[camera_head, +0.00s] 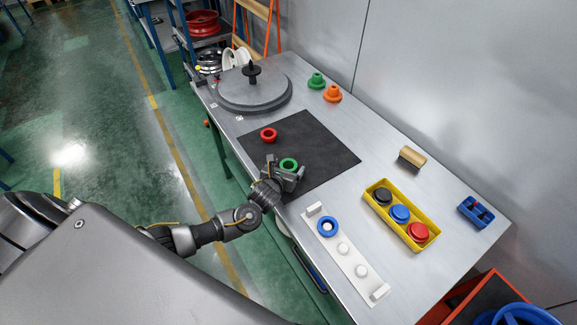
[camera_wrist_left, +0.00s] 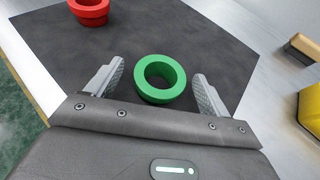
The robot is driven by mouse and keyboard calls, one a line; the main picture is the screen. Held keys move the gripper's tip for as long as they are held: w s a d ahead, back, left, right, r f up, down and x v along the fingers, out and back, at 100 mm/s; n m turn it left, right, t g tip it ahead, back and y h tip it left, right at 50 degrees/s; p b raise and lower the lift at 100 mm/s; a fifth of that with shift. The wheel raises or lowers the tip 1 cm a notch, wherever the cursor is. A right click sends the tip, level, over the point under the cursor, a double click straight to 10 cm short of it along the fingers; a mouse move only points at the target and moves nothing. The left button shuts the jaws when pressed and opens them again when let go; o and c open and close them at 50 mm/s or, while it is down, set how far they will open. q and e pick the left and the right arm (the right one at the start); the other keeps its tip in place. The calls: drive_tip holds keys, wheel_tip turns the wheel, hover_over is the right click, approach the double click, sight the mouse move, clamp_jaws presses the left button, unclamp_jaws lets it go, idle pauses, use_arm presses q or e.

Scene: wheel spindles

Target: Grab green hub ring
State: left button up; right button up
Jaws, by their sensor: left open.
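The green hub ring (camera_head: 289,164) lies on the black mat (camera_head: 318,150), near the mat's front edge. In the left wrist view the green ring (camera_wrist_left: 160,79) sits between the two fingers of my left gripper (camera_wrist_left: 158,88). A gap shows on both sides of the ring, so the fingers look apart from it. In the head view my left gripper (camera_head: 285,174) is open around or just above the ring; the exact height is hard to tell. My right gripper is not in view.
A red ring (camera_head: 269,135) lies on the mat, to the left of the green one. A white tray (camera_head: 345,262) holds a blue ring (camera_head: 327,226). A yellow bin (camera_head: 381,211) holds several hubs. A round grey turntable (camera_head: 253,91) stands at the back left.

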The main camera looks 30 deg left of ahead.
use_arm(q)
drive_tip(key=shift+w+f, duration=0.25)
drive_tip(key=shift+w, duration=0.2)
drive_tip(key=c, duration=1.1)
drive_tip(key=shift+o, duration=0.2)
drive_tip(key=shift+r, duration=0.1)
drive_tip(key=shift+r, duration=0.55)
drive_tip(key=s+a+r, duration=0.3)
drive_tip(key=s+r, duration=0.8)
drive_tip(key=s, duration=0.2)
drive_tip(key=shift+s+a+r+b, duration=0.15)
drive_tip(key=shift+s+r+b, duration=0.15)
drive_tip(key=shift+s+r, duration=0.1)
